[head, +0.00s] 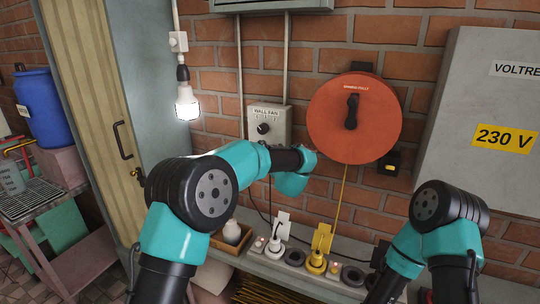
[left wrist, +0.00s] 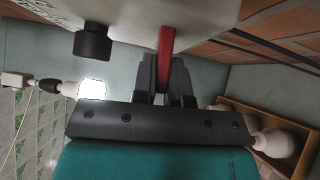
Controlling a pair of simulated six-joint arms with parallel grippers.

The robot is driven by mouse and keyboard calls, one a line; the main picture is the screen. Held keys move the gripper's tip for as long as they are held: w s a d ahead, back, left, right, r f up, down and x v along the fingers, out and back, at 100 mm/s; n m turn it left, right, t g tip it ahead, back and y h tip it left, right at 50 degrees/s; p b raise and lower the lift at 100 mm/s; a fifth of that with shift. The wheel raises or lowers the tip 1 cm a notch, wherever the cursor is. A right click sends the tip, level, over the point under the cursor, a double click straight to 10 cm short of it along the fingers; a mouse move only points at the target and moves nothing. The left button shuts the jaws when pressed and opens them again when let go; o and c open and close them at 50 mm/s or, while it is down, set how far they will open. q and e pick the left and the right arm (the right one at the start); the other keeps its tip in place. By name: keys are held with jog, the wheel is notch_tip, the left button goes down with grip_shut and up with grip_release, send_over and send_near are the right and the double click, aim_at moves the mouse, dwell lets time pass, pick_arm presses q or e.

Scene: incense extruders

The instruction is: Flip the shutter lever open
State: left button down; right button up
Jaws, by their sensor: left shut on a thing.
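In the left wrist view a red lever (left wrist: 166,40) sticks out from a pale box (left wrist: 200,18), beside a black round knob (left wrist: 92,42). My left gripper (left wrist: 165,72) is shut on the red lever, with one dark finger on each side of it. In the head view the wall fan box (head: 270,122) with its black knob is on the brick wall, just above my left forearm. The lever and left fingertips cannot be made out there, as my arm covers that area. My right arm is at the lower right; its gripper is out of view.
A red round reel (head: 380,115) with a yellow cord hangs right of the fan box. A lit bulb (head: 187,105) hangs at the left.

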pick_arm(q)
jog(key=shift+w+d+r+m+g+h, duration=0.15)
jog(key=shift+r+m+g, duration=0.2)
jog(key=shift+m+g, duration=0.3)
jog(key=shift+a+r+m+g+h, duration=0.1)
jog(key=shift+r+m+g, duration=0.3)
jog(key=shift+m+g, duration=0.25)
jog(key=shift+w+d+r+m+g+h, duration=0.15)
jog(key=shift+r+m+g, duration=0.2)
jog(key=shift+m+g, duration=0.3)
jog(key=shift+s+a, duration=0.1)
jog(key=shift+a, duration=0.05)
jog(key=c, duration=1.4)
grip_release()
jog(key=shift+c, duration=0.2)
